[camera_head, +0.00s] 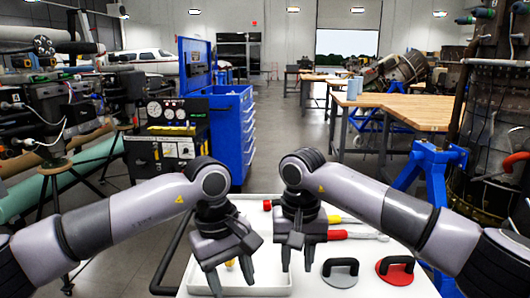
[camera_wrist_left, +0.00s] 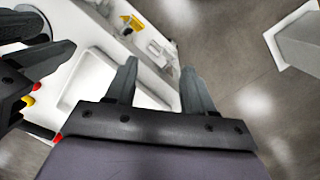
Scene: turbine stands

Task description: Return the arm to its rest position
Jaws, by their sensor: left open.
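My left gripper (camera_head: 231,277) is open over the left part of the white cart, above a white tray (camera_head: 268,291). In the left wrist view its two fingers (camera_wrist_left: 160,68) are spread with nothing between them. My right gripper (camera_head: 297,262) points down beside it, fingers apart and empty, over the cart near the tray's right side. Both arms are bent, with the grippers in front of me. A dark part of my right gripper also shows at the left of the left wrist view (camera_wrist_left: 35,65).
A blue tool cabinet (camera_head: 230,130) stands ahead left. A blue stand (camera_head: 430,175) is at right. The floor aisle between is clear.

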